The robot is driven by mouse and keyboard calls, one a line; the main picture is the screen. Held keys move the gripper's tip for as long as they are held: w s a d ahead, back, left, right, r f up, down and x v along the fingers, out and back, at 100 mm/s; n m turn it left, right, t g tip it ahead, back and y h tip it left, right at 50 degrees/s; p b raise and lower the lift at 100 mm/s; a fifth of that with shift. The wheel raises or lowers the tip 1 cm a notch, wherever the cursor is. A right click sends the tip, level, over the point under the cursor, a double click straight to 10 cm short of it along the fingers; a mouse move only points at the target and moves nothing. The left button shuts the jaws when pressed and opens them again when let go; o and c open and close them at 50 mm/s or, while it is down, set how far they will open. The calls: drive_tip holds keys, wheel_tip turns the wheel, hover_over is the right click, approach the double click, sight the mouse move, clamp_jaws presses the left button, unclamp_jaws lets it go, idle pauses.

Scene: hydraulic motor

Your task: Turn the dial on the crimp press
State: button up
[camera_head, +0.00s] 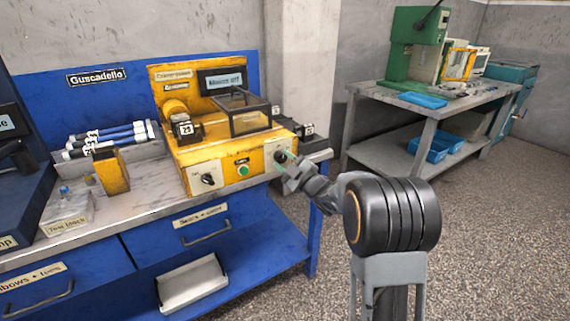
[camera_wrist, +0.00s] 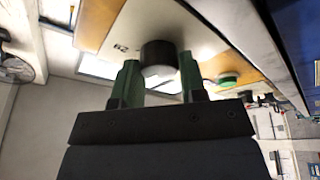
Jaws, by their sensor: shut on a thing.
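The yellow crimp press (camera_head: 222,151) stands on the blue workbench, with a white plate at each end of its front. A black dial sits on the right plate, largely hidden by my gripper (camera_head: 285,160) in the head view. In the wrist view the dial (camera_wrist: 158,53) is a round black knob on a pale plate. The two green fingers of my gripper (camera_wrist: 159,78) are on either side of it, shut on it. A second black dial (camera_head: 208,179) is on the left plate, with nothing touching it.
A green button (camera_head: 243,170) lies between the two dials; it also shows in the wrist view (camera_wrist: 228,79). A lit display (camera_head: 222,80) and a dark frame guard (camera_head: 245,110) are above. A yellow block (camera_head: 111,171) stands left. Open floor lies right of the bench.

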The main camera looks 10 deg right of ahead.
drive_tip(key=m+t+h+b, duration=0.1)
drive_tip(key=m, duration=0.2)
drive_tip(key=m+h+b, duration=0.1)
drive_tip(key=m, duration=0.3)
drive_tip(key=shift+a+f+t, duration=0.15)
drive_tip(key=shift+t, duration=0.25)
drive_tip(key=shift+m+t+h+b, duration=0.25)
drive_tip(key=shift+m+h+b, duration=0.35)
drive_tip(key=shift+m, duration=1.05)
drive_tip(key=shift+m+t+h+b, duration=0.3)
drive_tip(key=shift+m+h, duration=0.5)
drive_tip(key=shift+m, duration=1.15)
drive_tip(key=o, duration=0.9)
drive_tip(key=shift+s, duration=0.1)
drive_tip(key=v, duration=0.6)
drive_tip(key=p+v, duration=0.1)
drive_tip(key=v, duration=0.6)
drive_tip(key=shift+s, duration=0.35)
